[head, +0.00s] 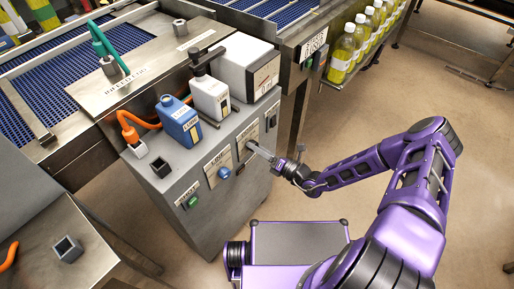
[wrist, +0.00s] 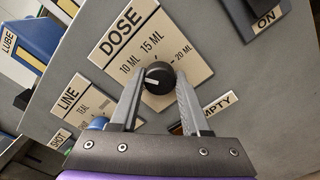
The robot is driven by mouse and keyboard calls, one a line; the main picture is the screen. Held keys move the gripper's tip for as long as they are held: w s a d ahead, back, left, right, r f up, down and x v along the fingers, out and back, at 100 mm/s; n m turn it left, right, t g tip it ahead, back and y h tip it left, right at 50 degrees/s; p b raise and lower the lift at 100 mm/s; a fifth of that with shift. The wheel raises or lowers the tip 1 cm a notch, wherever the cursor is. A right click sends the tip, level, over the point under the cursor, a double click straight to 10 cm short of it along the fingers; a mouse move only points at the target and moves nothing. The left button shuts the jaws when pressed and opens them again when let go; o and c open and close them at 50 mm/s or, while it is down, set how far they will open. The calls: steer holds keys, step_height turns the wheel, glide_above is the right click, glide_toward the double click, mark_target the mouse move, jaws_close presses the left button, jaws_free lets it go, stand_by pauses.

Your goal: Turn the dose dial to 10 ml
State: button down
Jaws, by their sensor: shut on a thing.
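The dose dial is a black round knob (wrist: 159,77) on a cream plate (wrist: 120,40) marked DOSE, with 10 ML, 15 ML and 20 ML around it. A pale mark shows on the knob's left side, but I cannot tell for sure which label it points to. My gripper (wrist: 159,74) is shut on the knob, one finger on each side. In the head view the dose plate (head: 247,138) is on the sloping front of the grey cabinet, and my gripper (head: 252,148) reaches it from the right, hiding most of the knob.
Beside the dose plate is a LINE plate (wrist: 82,104) with a blue knob (wrist: 98,123). An ON switch (wrist: 266,19) and an EMPTY label (wrist: 218,112) are close by. Blue (head: 180,122) and white (head: 211,98) jugs stand on the cabinet top.

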steer(key=shift+c, duration=1.9)
jaws_free()
steer(key=shift+d, duration=0.1)
steer(key=v, duration=1.7)
steer(key=shift+s, duration=0.2)
steer(key=shift+d+f, duration=0.1)
